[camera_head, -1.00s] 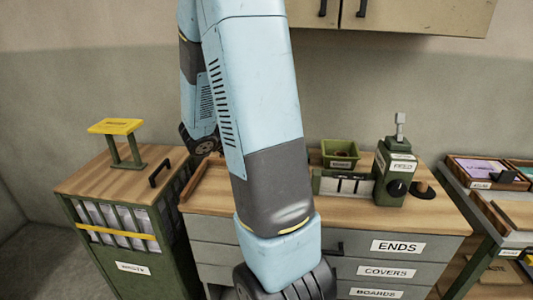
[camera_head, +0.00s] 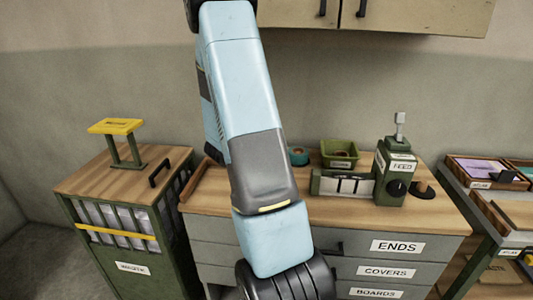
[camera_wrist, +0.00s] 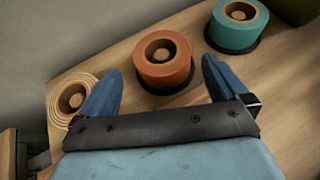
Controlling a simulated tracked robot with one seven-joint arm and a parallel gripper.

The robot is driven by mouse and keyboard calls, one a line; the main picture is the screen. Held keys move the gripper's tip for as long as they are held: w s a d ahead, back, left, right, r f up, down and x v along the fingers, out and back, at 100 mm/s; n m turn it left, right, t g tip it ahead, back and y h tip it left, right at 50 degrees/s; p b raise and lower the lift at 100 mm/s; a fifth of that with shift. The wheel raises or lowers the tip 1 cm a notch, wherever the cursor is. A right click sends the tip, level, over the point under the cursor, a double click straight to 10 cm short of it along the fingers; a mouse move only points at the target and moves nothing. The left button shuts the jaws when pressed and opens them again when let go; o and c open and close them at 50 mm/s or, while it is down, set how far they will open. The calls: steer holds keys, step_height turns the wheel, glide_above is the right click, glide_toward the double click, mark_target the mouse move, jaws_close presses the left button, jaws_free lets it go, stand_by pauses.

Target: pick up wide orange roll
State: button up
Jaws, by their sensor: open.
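The wide orange roll (camera_wrist: 164,75) stands upright on the wooden counter in the wrist view, with a dark disc under its base. My gripper (camera_wrist: 157,75) is open, its two blue fingers spread to the left and right of the orange roll's near side. Nothing is between the fingertips except the view of the roll. I cannot tell the height of the fingers over the counter. In the head view my arm hides the orange roll and the gripper.
A teal roll (camera_wrist: 239,25) stands right of the orange one; it also shows in the head view (camera_head: 298,156). A cream roll (camera_wrist: 72,98) is close to the left finger. A green bin (camera_head: 340,153) and a FEED machine (camera_head: 392,172) stand on the counter (camera_head: 330,206).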

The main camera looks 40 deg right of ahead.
steer(key=shift+x, duration=2.85)
steer(key=shift+r, duration=0.1)
steer(key=c, duration=0.8)
steer(key=shift+c, duration=0.2)
